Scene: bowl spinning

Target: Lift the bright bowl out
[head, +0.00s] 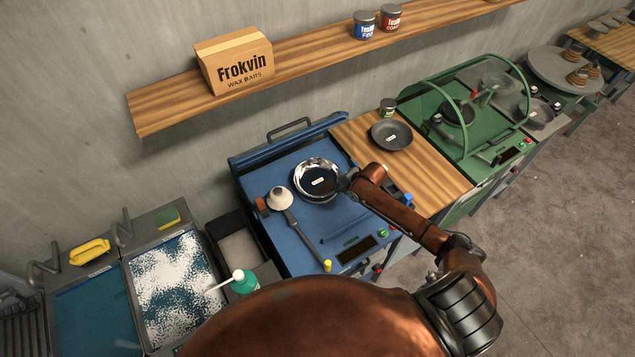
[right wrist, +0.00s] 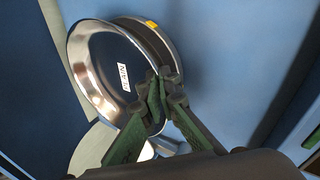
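The bright bowl (head: 313,174), shiny silver with a dark inside and a white label, sits on the blue machine (head: 290,226) in the head view. It also shows in the right wrist view (right wrist: 105,62), with a dark round rim with a yellow mark behind it. My right gripper (head: 346,181) is at the bowl's right edge. In the right wrist view its green-padded fingers (right wrist: 161,88) come together on the bowl's near rim and look shut on it. The fingers hide part of that rim. My left gripper is not in view.
A dark bowl (head: 391,134) rests on the wooden top (head: 425,178) to the right, beside a green machine (head: 490,155).

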